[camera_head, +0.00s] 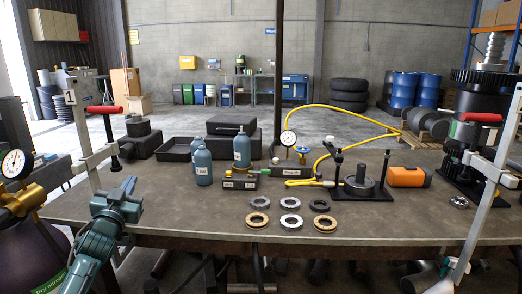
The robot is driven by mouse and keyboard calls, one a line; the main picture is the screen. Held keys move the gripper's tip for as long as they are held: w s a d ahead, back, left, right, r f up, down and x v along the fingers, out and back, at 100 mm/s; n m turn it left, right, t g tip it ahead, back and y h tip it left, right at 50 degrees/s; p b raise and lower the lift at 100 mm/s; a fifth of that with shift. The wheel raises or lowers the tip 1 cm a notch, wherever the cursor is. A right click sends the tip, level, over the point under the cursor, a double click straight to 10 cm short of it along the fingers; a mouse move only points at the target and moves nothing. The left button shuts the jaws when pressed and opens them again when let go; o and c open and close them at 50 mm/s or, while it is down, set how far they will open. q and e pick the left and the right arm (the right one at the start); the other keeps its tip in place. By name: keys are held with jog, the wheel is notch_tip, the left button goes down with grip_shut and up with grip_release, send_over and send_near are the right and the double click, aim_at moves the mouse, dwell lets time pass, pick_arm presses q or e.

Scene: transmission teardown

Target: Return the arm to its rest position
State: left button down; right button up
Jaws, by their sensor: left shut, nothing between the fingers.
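My left arm, teal, comes in from the lower left of the head view. Its gripper (128,186) is at the table's front left edge, shut and with nothing between its fingers. It is apart from the bottles and the rings on the table. The fingertips are small and partly blurred against the dark table. My right gripper does not show.
The workbench (390,225) carries several metal rings (290,203), blue bottles (203,163), a press fixture (359,183) and an orange cylinder (409,177). Upright clamps stand at left (82,135) and right (492,185). A gas cylinder with gauge (15,163) is far left.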

pick_arm(q)
jog(key=s+d+f+m+g+h, duration=0.1)
jog(key=s+d+f+g, duration=0.35)
jog(key=f, duration=0.75)
jog(key=s+d+f+g+h, duration=0.15)
jog(key=s+d+f, duration=0.35)
jog(key=s+f, duration=0.55)
jog(key=s+d+f+g, duration=0.1)
jog(key=s+d+f, duration=0.2)
jog(key=s, duration=0.5)
jog(key=s+d+f+g+h, duration=0.1)
jog(key=s+d+f, duration=0.2)
jog(key=s, duration=0.5)
jog(key=s+d+f+g, duration=0.2)
jog(key=s+d+f, duration=0.1)
jog(key=s, duration=0.5)
jog(key=shift+d+f+h, duration=0.3)
jog(key=shift+d+h, duration=0.05)
jog(key=shift+d, duration=0.35)
jog(key=shift+s, duration=0.15)
